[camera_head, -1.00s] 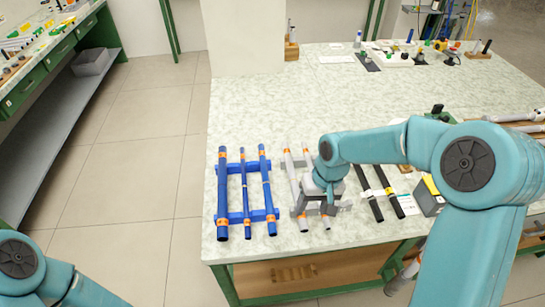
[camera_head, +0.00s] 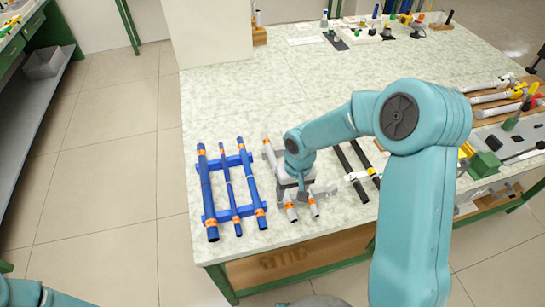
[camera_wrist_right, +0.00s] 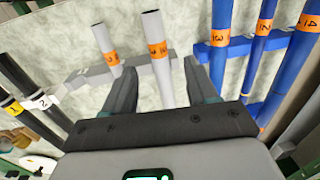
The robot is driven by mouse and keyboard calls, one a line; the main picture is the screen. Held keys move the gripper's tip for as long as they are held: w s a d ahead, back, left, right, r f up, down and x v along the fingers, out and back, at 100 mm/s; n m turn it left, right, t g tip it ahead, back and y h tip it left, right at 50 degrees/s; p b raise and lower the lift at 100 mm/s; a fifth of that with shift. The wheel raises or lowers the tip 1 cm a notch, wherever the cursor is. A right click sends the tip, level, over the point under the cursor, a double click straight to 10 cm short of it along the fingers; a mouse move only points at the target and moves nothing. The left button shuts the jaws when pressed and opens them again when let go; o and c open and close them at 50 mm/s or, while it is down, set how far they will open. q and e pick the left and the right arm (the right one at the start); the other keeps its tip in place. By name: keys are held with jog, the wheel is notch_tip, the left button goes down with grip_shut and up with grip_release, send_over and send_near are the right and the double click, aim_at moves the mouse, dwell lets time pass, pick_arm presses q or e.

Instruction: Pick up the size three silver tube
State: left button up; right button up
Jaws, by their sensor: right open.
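Two silver tubes with orange labels lie side by side on a grey rack (camera_wrist_right: 200,58). In the head view, the left silver tube (camera_head: 268,148) is partly covered by my right gripper (camera_head: 300,196), and the right one shows mainly its near end (camera_head: 314,208). In the right wrist view, the thicker silver tube (camera_wrist_right: 163,85) runs between the two open fingers of my right gripper (camera_wrist_right: 163,88). The thinner silver tube (camera_wrist_right: 101,38) lies outside the left finger. The label digits on the silver tubes are hard to read. My left gripper is out of view.
A blue rack with several blue tubes (camera_head: 209,195) lies just left of the silver ones. Black tubes (camera_head: 350,172) lie to the right. The pale table (camera_head: 225,105) is clear behind the racks. Its front edge is close to the tubes' near ends.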

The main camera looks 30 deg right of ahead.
aim_at(289, 202)
notch_tip(289, 202, down, 5)
jog(key=shift+s+f+p, duration=0.1)
jog(key=shift+f+p, duration=0.05)
jog(key=shift+p, duration=0.4)
jog(key=shift+w+a+f, duration=0.1)
jog(key=shift+w+a, duration=0.05)
jog(key=shift+w, duration=0.05)
jog(key=shift+s, duration=0.15)
jog(key=c, duration=0.9)
